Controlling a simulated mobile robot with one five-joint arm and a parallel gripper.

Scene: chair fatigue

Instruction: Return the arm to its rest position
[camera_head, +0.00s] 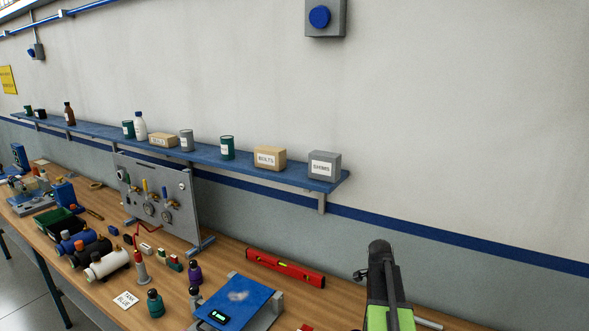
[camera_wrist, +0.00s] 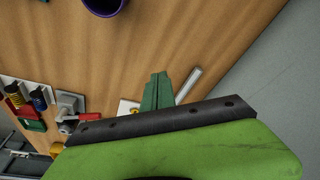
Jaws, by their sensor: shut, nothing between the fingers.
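My gripper (camera_wrist: 158,88) shows in the wrist view beyond the dark plate and green body of my arm. Its green fingers are together with nothing between them. Below the fingers is the wooden bench top (camera_wrist: 130,50). In the head view my green and black arm (camera_head: 385,295) stands at the lower right, in front of the grey wall; I cannot make out the fingertips there.
A red spirit level (camera_head: 285,268) and a blue-topped scale (camera_head: 240,300) are on the bench left of my arm. A grey valve panel (camera_head: 160,200) stands farther left. A blue shelf (camera_head: 230,165) with boxes and bottles runs along the wall. A purple cup (camera_wrist: 104,5) shows in the wrist view.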

